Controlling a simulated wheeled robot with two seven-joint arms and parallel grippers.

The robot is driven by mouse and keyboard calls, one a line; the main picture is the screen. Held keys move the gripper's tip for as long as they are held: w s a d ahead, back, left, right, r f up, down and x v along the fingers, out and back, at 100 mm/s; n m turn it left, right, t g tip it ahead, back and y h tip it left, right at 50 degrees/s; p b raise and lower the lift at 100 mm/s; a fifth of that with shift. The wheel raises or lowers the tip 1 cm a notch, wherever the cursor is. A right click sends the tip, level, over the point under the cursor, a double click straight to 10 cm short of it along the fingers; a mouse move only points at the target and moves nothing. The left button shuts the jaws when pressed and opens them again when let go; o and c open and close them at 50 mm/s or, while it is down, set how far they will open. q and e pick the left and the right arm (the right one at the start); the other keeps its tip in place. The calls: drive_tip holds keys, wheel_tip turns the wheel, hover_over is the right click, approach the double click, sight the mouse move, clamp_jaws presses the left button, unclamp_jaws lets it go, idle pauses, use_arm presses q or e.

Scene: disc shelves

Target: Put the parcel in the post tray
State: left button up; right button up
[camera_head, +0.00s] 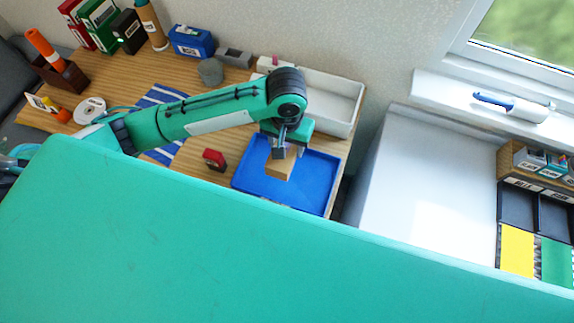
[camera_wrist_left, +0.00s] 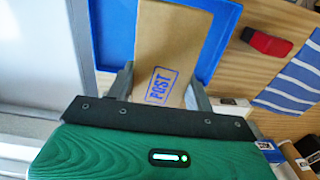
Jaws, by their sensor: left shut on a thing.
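The parcel (camera_head: 280,167) is a brown cardboard piece with a blue POST stamp, which shows in the left wrist view (camera_wrist_left: 172,42). My left gripper (camera_head: 284,151) is shut on it, one finger on each side, and points down. The parcel is over the blue tray (camera_head: 318,172), inside its outline in the head view. The blue tray also shows behind the parcel in the left wrist view (camera_wrist_left: 113,38). I cannot tell whether the parcel touches the tray floor. My right gripper is not in view.
A white open bin (camera_head: 337,92) stands behind the blue tray. A small red object (camera_head: 214,160) lies left of the tray, near a blue-and-white striped cloth (camera_head: 160,98). A grey round object (camera_head: 210,71) and a blue box (camera_head: 191,42) stand farther back.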

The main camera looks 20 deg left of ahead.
use_arm(q)
wheel_tip(320, 180, down, 9)
drive_tip(key=shift+f+p, duration=0.1)
drive_tip(key=shift+p, duration=0.5)
wheel_tip(320, 180, down, 4)
drive_tip(key=shift+f+p, duration=0.1)
drive_tip(key=shift+p, duration=0.25)
drive_tip(key=shift+f, duration=0.15)
drive_tip(key=o, duration=1)
drive_tip(key=shift+o, duration=0.2)
wheel_tip(320, 180, up, 12)
drive_tip(key=shift+r+b, duration=0.15)
drive_tip(key=shift+b, duration=0.8)
